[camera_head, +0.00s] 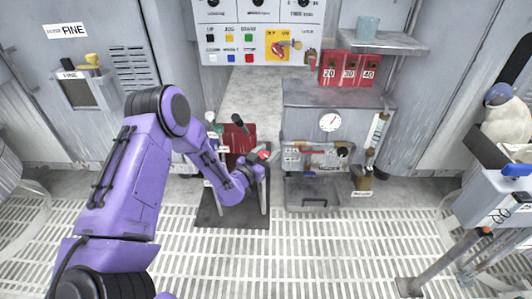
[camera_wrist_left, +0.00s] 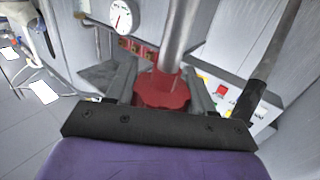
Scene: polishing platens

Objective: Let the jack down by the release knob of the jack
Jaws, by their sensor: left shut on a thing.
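The jack has a red body (camera_head: 236,137), partly hidden behind my left arm in the head view. Its red release knob (camera_wrist_left: 160,90) is lobed and sits at the foot of a bright metal rod (camera_wrist_left: 179,35). My left gripper (camera_head: 263,157) is beside the jack, and in the left wrist view its two grey fingers (camera_wrist_left: 160,88) stand on either side of the knob, shut on it. A little red of the knob shows at the gripper in the head view. My right gripper is not in view.
A dark mat (camera_head: 209,215) lies under the jack on the slatted floor. A grey cabinet with a dial (camera_head: 331,121) stands to the right, with a metal tray (camera_head: 312,203) before it. A black-gripped lever (camera_wrist_left: 248,98) is close to the right of the gripper.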

